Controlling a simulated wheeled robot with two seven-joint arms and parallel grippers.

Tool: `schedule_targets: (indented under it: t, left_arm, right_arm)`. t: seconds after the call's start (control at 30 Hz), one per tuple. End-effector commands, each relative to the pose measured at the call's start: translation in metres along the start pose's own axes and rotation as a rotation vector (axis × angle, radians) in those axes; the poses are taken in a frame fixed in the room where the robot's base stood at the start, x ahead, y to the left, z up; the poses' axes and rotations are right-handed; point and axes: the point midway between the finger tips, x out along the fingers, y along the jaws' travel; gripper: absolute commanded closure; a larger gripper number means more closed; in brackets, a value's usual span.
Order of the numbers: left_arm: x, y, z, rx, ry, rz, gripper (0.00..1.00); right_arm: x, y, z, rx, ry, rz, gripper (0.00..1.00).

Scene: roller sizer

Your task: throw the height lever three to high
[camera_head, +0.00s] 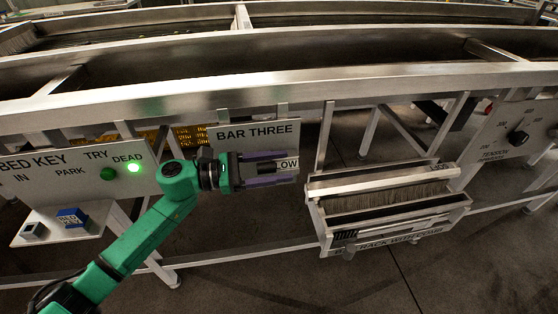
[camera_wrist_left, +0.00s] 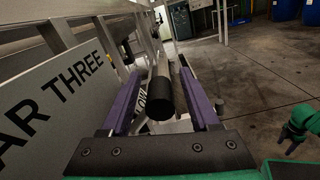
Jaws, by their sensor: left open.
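The grey BAR THREE panel (camera_head: 256,134) hangs below the rail, with part of a LOW label (camera_head: 289,164) showing beside my gripper. My left gripper (camera_head: 284,168) is in front of this panel, with its purple fingers open. The lever's black round handle (camera_wrist_left: 160,98) lies between the two fingers in the left wrist view, with a gap visible on each side. The BAR THREE panel (camera_wrist_left: 50,95) is at the left there. The lever's base and any HIGH label are hidden by my gripper.
The BED KEY panel (camera_head: 60,172) with a lit green lamp (camera_head: 134,168) is at left, above a small shelf (camera_head: 40,232) with a blue block (camera_head: 71,217). A brush rack (camera_head: 390,205) stands to the right. A tension dial (camera_head: 517,138) is at far right.

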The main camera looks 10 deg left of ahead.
Motion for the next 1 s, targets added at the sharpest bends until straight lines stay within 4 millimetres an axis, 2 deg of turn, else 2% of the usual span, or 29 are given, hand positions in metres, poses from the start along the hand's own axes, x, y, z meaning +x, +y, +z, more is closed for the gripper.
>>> schedule_targets:
  t: [0.27, 0.33, 0.43, 0.47, 1.0]
  left_arm:
    - [0.0056, -0.0002, -0.0008, -0.001, 0.000, 0.000, 0.38]
    - [0.0055, -0.0002, -0.0008, -0.001, 0.000, 0.000, 0.57]
    - [0.0053, -0.0002, -0.0008, -0.001, 0.000, 0.000, 0.95]
    - [0.0053, -0.0002, -0.0008, -0.001, 0.000, 0.000, 1.00]
    - [0.0053, -0.0010, -0.0016, -0.004, 0.001, -0.002, 1.00]
  right_arm:
    - [-0.0008, 0.0000, 0.0000, 0.001, -0.001, 0.000, 0.38]
    - [-0.0008, -0.0001, 0.0000, 0.001, -0.001, 0.000, 0.38]
    - [-0.0008, -0.0001, 0.0000, 0.001, -0.001, 0.000, 0.38]
    - [-0.0008, -0.0001, 0.0000, 0.001, -0.001, 0.000, 0.38]
    - [-0.0007, -0.0002, -0.0001, 0.001, 0.000, 0.000, 0.38]
